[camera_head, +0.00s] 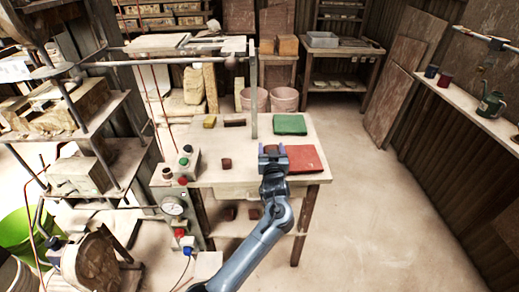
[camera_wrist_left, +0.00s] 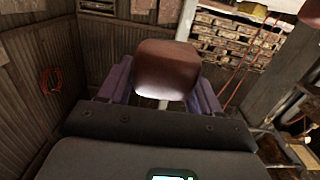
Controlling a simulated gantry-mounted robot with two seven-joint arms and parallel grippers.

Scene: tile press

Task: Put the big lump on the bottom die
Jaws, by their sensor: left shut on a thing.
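My left gripper (camera_head: 272,157) is above the near part of the work table, between a small brown lump and the red slab. It is shut on a reddish-brown, rounded block-like lump (camera_wrist_left: 166,72), which appears large between the purple fingers in the left wrist view. In the head view only a little of this lump (camera_head: 271,149) shows between the fingers. The press stands at the left; a pale block (camera_head: 80,172) sits low in it, but I cannot tell for sure whether this is the bottom die. My right gripper is not in view.
On the table (camera_head: 207,152) are a small brown lump (camera_head: 226,163), a yellow block (camera_head: 209,121), a dark brown bar (camera_head: 235,122), a green slab (camera_head: 290,124) and a red slab (camera_head: 306,158). A control box with buttons (camera_head: 183,162) and a gauge (camera_head: 174,205) stand between table and press.

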